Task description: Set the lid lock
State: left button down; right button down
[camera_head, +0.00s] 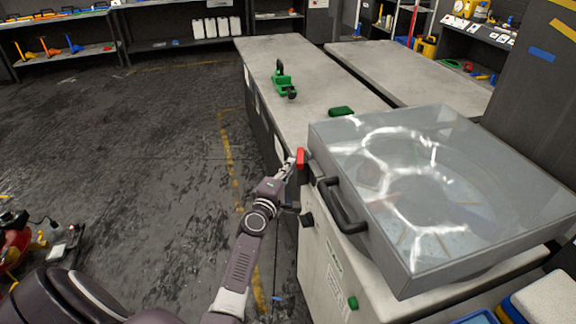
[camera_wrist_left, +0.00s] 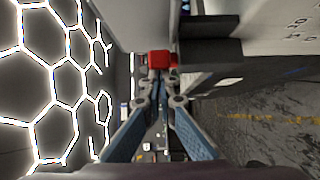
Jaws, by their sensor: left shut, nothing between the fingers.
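A machine with a grey, see-through lid (camera_head: 440,180) stands at the right, and the lid is down on its pale body (camera_head: 340,270). A black handle (camera_head: 340,207) sits on the lid's front edge. A small red lock piece (camera_head: 301,158) is at the lid's left corner; it also shows in the left wrist view (camera_wrist_left: 160,60). My left gripper (camera_head: 290,166) is shut and empty, with its fingertips (camera_wrist_left: 156,72) right at the red piece. Whether they touch it I cannot tell. My right gripper is not in view.
A long grey workbench (camera_head: 310,75) runs behind the machine, with a green tool (camera_head: 284,82) and a green block (camera_head: 341,112) on it. Shelves (camera_head: 70,50) line the back wall. The dark floor (camera_head: 140,150) at left is mostly clear.

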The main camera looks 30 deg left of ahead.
aim_at(302, 167)
pick_arm(q)
jog(key=shift+d, duration=0.15)
jog(key=shift+w+d, duration=0.3)
jog(key=shift+d, duration=0.45)
jog(key=shift+w+d, duration=0.25)
jog(key=shift+d, duration=0.6)
